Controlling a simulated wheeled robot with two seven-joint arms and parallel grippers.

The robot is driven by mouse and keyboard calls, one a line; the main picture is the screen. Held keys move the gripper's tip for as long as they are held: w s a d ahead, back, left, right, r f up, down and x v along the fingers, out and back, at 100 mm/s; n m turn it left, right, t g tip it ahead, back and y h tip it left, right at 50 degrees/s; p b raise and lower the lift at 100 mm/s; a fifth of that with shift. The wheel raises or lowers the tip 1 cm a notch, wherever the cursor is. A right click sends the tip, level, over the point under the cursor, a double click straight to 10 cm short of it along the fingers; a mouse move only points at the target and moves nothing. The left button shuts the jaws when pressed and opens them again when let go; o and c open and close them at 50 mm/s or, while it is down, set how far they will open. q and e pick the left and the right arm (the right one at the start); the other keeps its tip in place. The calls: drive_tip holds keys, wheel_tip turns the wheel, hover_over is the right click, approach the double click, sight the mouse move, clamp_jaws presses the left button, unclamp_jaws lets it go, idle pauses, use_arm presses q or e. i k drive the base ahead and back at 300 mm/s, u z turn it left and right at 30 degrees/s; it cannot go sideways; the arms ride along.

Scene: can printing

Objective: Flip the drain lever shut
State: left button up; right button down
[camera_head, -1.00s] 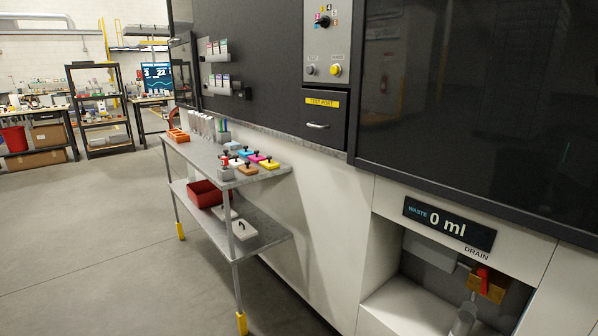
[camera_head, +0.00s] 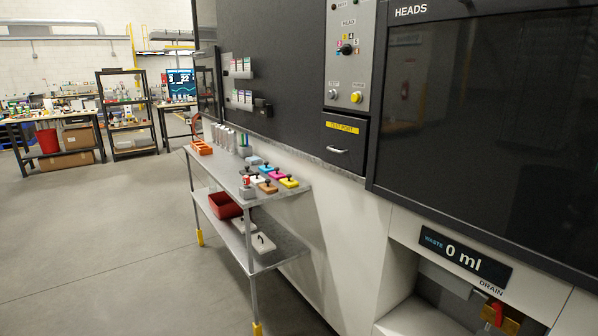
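The drain lever (camera_head: 498,313) is red and sits on a brass valve body (camera_head: 507,325) at the bottom right, inside a recess of the white machine base. It stands roughly upright, and the bottom of the valve is cut off by the picture edge. A "DRAIN" label (camera_head: 492,289) is above it. A waste display (camera_head: 464,255) above the recess reads 0 ml. Neither of my grippers is in view.
A metal cart (camera_head: 283,198) with coloured blocks, a red bin (camera_head: 224,205) and metal cylinders stands along the machine at the centre. A test port drawer (camera_head: 345,143) and control panel (camera_head: 348,55) are on the machine front. The floor at left is clear.

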sight(498, 306)
drive_tip(key=z, duration=2.6)
drive_tip(key=i, duration=0.35)
drive_tip(key=u, duration=0.1)
